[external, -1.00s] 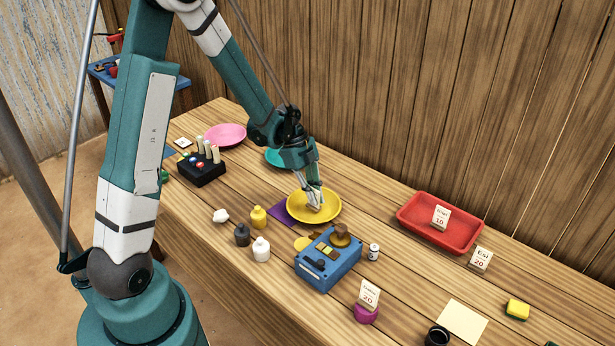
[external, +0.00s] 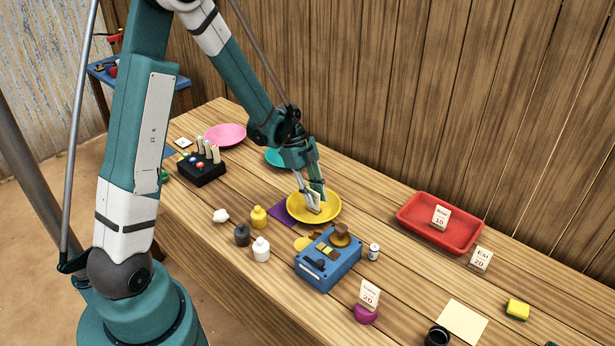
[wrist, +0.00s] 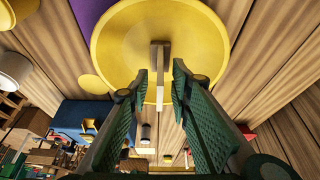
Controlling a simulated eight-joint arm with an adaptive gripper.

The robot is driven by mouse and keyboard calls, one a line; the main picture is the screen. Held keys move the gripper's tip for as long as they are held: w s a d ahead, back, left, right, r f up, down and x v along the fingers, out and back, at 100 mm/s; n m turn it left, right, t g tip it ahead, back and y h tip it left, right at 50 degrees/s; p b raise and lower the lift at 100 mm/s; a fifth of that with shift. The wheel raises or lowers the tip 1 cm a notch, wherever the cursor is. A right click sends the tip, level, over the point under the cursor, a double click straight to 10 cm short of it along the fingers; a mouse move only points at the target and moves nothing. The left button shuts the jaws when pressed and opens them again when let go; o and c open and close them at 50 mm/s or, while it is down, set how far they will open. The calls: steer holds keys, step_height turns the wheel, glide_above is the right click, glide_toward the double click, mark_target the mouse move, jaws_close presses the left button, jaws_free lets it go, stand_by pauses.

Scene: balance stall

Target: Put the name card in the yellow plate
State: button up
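The yellow plate (external: 328,202) lies on the wooden table, and fills the upper middle of the wrist view (wrist: 115,50). A small pale name card (external: 314,209) is in the plate, low between my fingers. In the wrist view the card (wrist: 160,62) shows nearly edge-on as a narrow upright strip; its writing cannot be seen. My gripper (external: 311,198) is over the plate, pointing down. Its green fingers (wrist: 161,80) are spread, with a gap on both sides of the card.
A blue device (external: 328,260) stands just in front of the plate, with small yellow (external: 258,217), dark and white bottles to its left. A purple sheet (external: 282,214) lies beside the plate. A red tray (external: 440,228) with another card is at the right.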

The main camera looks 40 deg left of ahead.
steer(key=shift+r+p, duration=1.45)
steer(key=shift+r, duration=2)
steer(key=shift+r, duration=0.1)
steer(key=s+d+r+n+t+y, duration=0.1)
steer(key=s+r+n, duration=0.2)
steer(key=r, duration=0.3)
steer(key=s+r+n+t+y, duration=0.1)
steer(key=s+r+n, duration=0.3)
steer(key=r, duration=0.3)
steer(key=s+r+n+t+y+b, duration=0.1)
steer(key=s+r+n, duration=0.3)
steer(key=s, duration=0.4)
steer(key=s+r+n+t+y+b, duration=0.1)
steer(key=s+r+n+t, duration=0.3)
steer(key=s+n, duration=0.3)
steer(key=shift+s+r, duration=0.45)
steer(key=shift+s, duration=0.65)
